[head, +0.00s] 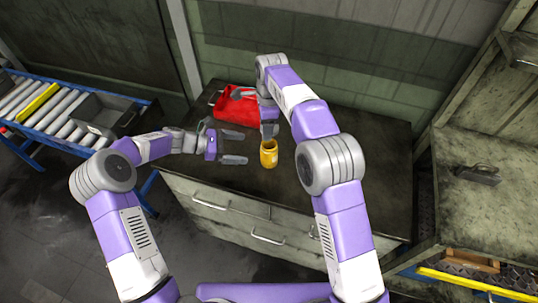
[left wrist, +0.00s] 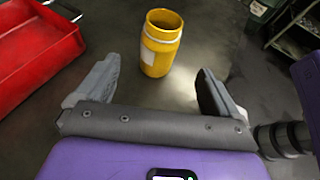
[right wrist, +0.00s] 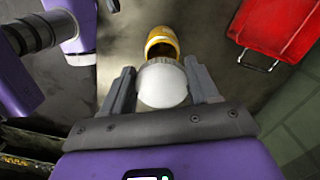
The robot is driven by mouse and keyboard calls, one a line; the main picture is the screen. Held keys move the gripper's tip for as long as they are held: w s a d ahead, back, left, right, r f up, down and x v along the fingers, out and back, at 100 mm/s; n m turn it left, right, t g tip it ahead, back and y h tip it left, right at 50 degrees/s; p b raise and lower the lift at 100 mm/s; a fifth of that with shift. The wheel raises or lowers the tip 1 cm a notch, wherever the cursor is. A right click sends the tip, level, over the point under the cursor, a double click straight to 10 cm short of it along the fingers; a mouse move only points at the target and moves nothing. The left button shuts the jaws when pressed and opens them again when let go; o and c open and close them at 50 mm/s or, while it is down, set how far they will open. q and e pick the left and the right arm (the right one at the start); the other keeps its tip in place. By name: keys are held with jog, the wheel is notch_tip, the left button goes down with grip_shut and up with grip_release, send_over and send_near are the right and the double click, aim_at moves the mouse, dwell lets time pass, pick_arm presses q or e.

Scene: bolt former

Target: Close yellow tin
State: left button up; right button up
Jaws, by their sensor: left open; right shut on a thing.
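The yellow tin (head: 268,155) stands upright on the dark worktop, its open top visible in the left wrist view (left wrist: 160,50). It has a pale label and a light band near the rim. My left gripper (head: 238,147) is open and empty left of the tin, its fingers pointing toward it. My right gripper (head: 269,130) is above and just behind the tin. In the right wrist view it is shut on a round white lid (right wrist: 163,85), which partly covers the tin (right wrist: 161,44) there. The lid is apart from the tin's mouth.
A red tray (head: 238,103) lies at the back left of the worktop (head: 360,200), behind my left gripper. Drawers with handles (head: 225,208) are below the front edge. A roller conveyor (head: 50,110) with a dark bin (head: 103,112) stands left. The worktop right of the tin is clear.

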aim_at(261, 150)
pick_arm(q)
jog(key=x, duration=1.1)
jog(key=shift+d+f, duration=0.1)
jog(key=shift+d, duration=0.05)
jog(key=c, duration=1.5)
pick_arm(e)
jog(key=shift+a+f, duration=0.1)
jog(key=shift+f, duration=2.4)
jog(key=shift+f, duration=0.9)
jog(key=shift+f, duration=0.55)
pick_arm(q)
grip_shut()
pick_arm(e)
jog(key=o, duration=1.5)
